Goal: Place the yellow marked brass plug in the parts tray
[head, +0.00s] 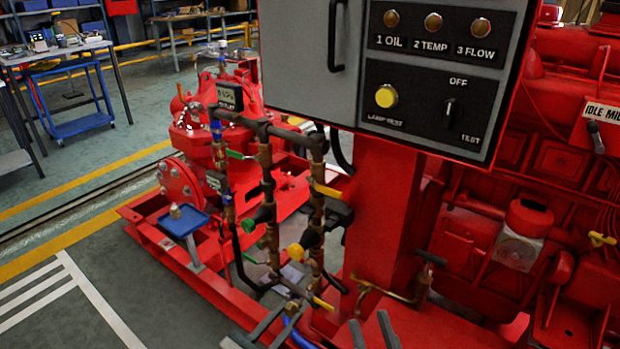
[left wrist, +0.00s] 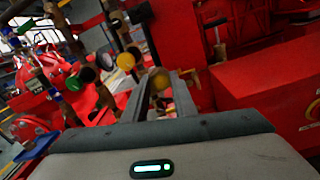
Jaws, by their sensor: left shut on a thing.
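My left gripper (head: 291,308) reaches in low at the pipework in the head view. In the head view I cannot clearly make the plug out among the pipes. The parts tray (head: 196,226) is a small blue tray on a post at the left, with a small brass-coloured piece (head: 175,212) in it. My right gripper (head: 371,325) is at the bottom middle, its two fingers apart and empty.
Brass pipes with a green-ended fitting (head: 248,227) and a yellow-ended fitting (head: 296,252) stand between the tray and the red column (head: 385,215). A grey control panel (head: 300,60) overhangs them. Clear floor (head: 150,285) lies left of the red base.

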